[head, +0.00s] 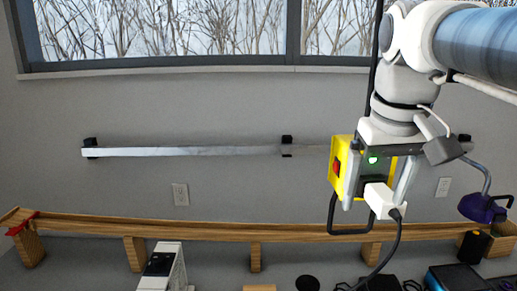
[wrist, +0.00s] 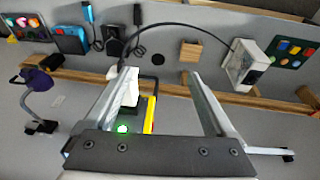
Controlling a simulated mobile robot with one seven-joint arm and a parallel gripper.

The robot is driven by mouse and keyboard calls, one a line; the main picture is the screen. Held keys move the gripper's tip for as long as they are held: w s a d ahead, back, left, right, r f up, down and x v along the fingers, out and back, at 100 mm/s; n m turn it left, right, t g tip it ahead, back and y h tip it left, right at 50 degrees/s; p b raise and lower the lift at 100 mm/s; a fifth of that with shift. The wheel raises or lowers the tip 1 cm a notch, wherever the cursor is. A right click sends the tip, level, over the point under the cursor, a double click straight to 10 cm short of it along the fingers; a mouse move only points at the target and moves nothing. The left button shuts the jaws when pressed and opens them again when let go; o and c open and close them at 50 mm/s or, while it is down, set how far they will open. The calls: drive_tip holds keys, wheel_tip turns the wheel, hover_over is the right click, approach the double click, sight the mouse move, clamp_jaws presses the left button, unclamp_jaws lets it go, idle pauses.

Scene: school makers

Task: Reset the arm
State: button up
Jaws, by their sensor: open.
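My gripper (head: 377,190) hangs from the arm at the right of the head view, fingers pointing down, in front of the grey wall. In the wrist view its two silver fingers (wrist: 158,72) are wide apart with nothing held between them. A yellow box (head: 343,165) with a red switch and a green light is right by the fingers and partly hidden by them. A white plug (head: 380,200) with a black cable is at the box; the plug also shows beside the left finger in the wrist view (wrist: 130,84). I cannot tell whether the fingers touch the box.
A long wooden rail (head: 200,229) on posts runs along the table's back. A white device (head: 162,268) stands at the front left. A purple lamp (head: 482,208) is at the right, and a metal bar (head: 190,151) is on the wall. The black cable (head: 385,258) hangs below the gripper.

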drive_tip(key=s+a+f+t+b, duration=0.1)
drive_tip(key=s+f, duration=0.3)
drive_tip(key=f, duration=0.5)
drive_tip(key=s+a+f+t+b, duration=0.1)
drive_tip(key=s+a+f+b, duration=0.1)
drive_tip(key=s+f, duration=0.3)
wheel_tip(320, 180, down, 4)
drive_tip(key=shift+s+a+f+t+y, duration=0.2)
drive_tip(key=shift+a+t+y, duration=0.1)
drive_tip(key=shift+a+t, duration=0.1)
